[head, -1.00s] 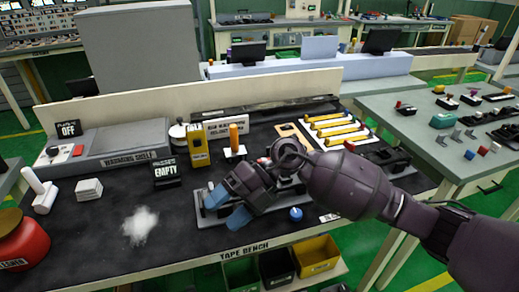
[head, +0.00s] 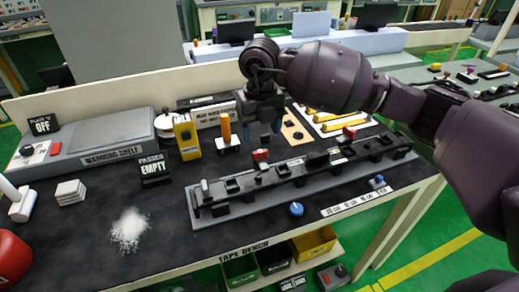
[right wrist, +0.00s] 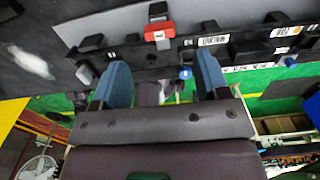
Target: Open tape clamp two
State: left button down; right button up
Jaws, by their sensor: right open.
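A long grey fixture rail (head: 225,212) lies along the front of the tape bench and carries several black clamps. One clamp has a red lever (head: 261,155) left of the middle; another red lever (head: 349,132) stands farther right. I cannot tell which clamp is number two. My right gripper (head: 265,138) points down above and just behind the left red lever, open and empty. In the right wrist view, its blue fingers (right wrist: 160,82) are spread apart, with a red-topped clamp (right wrist: 158,35) beyond them, apart from both. My left gripper is not in view.
A blue knob (head: 296,209) sits at the rail's front edge. An orange post (head: 226,128) and a yellow device (head: 186,137) stand behind the rail's left part. White powder (head: 130,229) lies on the bench to the left. Yellow bars (head: 345,125) lie behind right.

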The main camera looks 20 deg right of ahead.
aim_at(260, 151)
notch_tip(260, 151, down, 7)
jog(key=shift+b, duration=0.3)
jog(key=c, duration=0.9)
